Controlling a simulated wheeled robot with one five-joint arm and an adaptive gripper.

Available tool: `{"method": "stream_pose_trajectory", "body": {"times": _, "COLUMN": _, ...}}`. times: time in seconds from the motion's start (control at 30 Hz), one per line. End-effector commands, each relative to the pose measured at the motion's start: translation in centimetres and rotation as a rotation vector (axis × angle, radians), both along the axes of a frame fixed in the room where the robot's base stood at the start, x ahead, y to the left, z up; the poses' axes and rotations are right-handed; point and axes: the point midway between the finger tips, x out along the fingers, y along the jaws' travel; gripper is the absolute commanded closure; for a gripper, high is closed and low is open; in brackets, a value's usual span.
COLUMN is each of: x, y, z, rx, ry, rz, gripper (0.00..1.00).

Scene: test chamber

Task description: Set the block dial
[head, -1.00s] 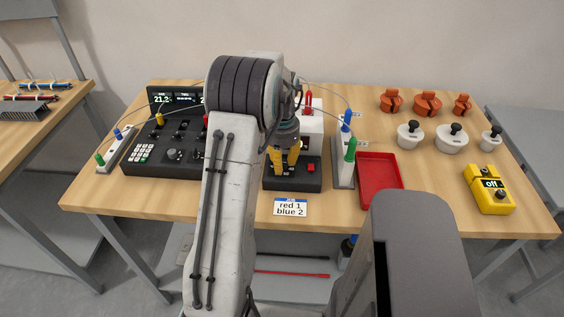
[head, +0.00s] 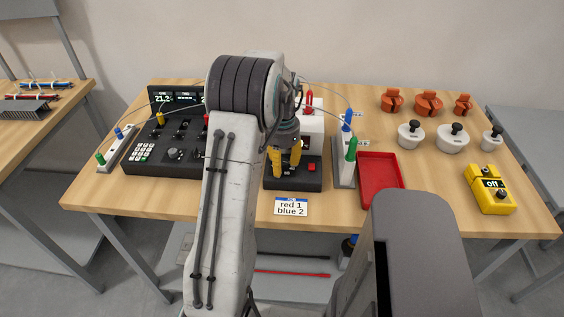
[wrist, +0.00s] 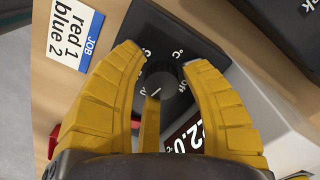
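The block dial (wrist: 167,88) is a dark round knob with a pale mark on a black panel with small °C labels. A red-lit display (wrist: 192,134) beside it reads about 22.0. In the wrist view the yellow fingers of my gripper (wrist: 162,62) stand spread on both sides of the dial, with gaps to the knob. Another yellow finger part lies over the knob's lower edge; I cannot tell whether it touches. In the head view my gripper (head: 287,160) is low over the black front of the white block heater (head: 311,128). My arm hides part of it, and the dial.
A job card (head: 291,206) reads "red 1, blue 2". A rack with blue and green tools (head: 344,165) and a red tray (head: 381,182) stand close on the right. A black control box (head: 160,150) is on the left.

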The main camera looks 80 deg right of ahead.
Motion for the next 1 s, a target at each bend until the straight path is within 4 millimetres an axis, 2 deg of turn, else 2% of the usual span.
{"method": "stream_pose_trajectory", "body": {"times": 0.17, "x": 0.0, "y": -0.2, "z": 0.6, "rx": -0.006, "ry": 0.0, "rz": 0.0, "gripper": 0.59}}
{"method": "stream_pose_trajectory", "body": {"times": 0.27, "x": 0.0, "y": -0.2, "z": 1.7, "rx": -0.008, "ry": 0.0, "rz": 0.0, "gripper": 0.59}}
{"method": "stream_pose_trajectory", "body": {"times": 0.7, "x": 0.0, "y": -0.2, "z": 8.9, "rx": -0.006, "ry": 0.001, "rz": 0.0, "gripper": 0.59}}
{"method": "stream_pose_trajectory", "body": {"times": 1.0, "x": 0.0, "y": -0.1, "z": 11.6, "rx": -0.001, "ry": 0.0, "rz": 0.0, "gripper": 0.59}}
